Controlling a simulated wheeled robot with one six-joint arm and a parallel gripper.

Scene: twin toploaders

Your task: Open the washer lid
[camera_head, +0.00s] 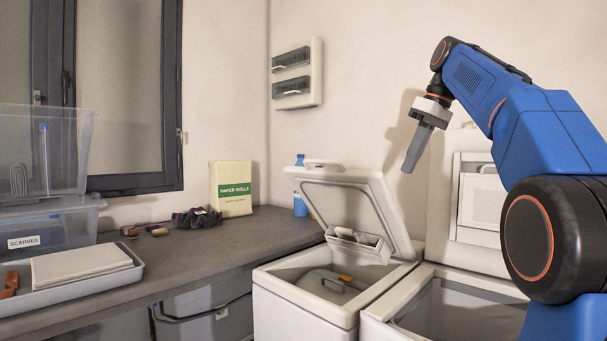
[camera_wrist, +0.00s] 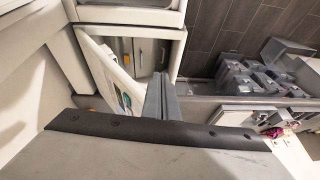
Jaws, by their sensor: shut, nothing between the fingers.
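Two white top-loading machines stand side by side; I cannot tell from labels which is the washer. The left machine (camera_head: 300,302) has its lid (camera_head: 392,215) raised and tilted back, with the opening uncovered. A tray-like part hangs at the lid's lower edge, and a pale part with a yellow piece shows inside the tub. The right machine (camera_head: 383,325) has its lid (camera_head: 440,200) standing upright near the wall, its tub open and partly hidden by my arm. My gripper (camera_head: 409,165) is shut and empty, pointing down above and right of the left lid, apart from it. Its grey fingers show in the wrist view (camera_wrist: 160,97).
A dark counter (camera_head: 190,250) runs left of the machines. It holds a paper rolls box (camera_head: 231,188), dark gloves (camera_head: 196,219), a blue bottle (camera_head: 300,203), a tray (camera_head: 85,282) and clear bins (camera_head: 45,225).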

